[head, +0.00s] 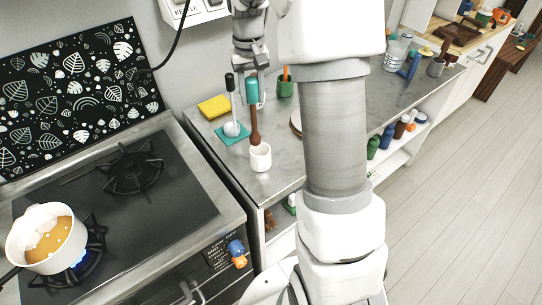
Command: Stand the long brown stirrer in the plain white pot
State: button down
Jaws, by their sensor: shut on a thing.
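The long brown stirrer (254,122) hangs upright below my gripper (252,88), which is shut on its upper part. A teal piece shows at the grip; I cannot tell whether it belongs to the stirrer or the fingers. The stirrer's thick lower end is at the mouth of the plain white pot (260,160). I cannot tell whether the end is inside the rim or just above it. The pot stands upright on the grey counter (283,178), near its front left corner.
A black-handled brush (230,83) stands in a white holder on a teal mat (234,139), close left. My arm hides the middle counter. A saucepan (37,250) sits over a lit burner at left.

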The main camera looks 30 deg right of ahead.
aim_at(254, 115)
jog(key=shift+w+d+r, duration=0.15)
jog(key=shift+w+d, duration=0.05)
jog(key=shift+d, duration=0.5)
jog(key=shift+d+f, duration=0.1)
jog(key=shift+f, duration=0.2)
notch_tip(254, 115, down, 9)
jog(key=shift+f, duration=0.2)
jog(key=c, duration=0.5)
grip_release()
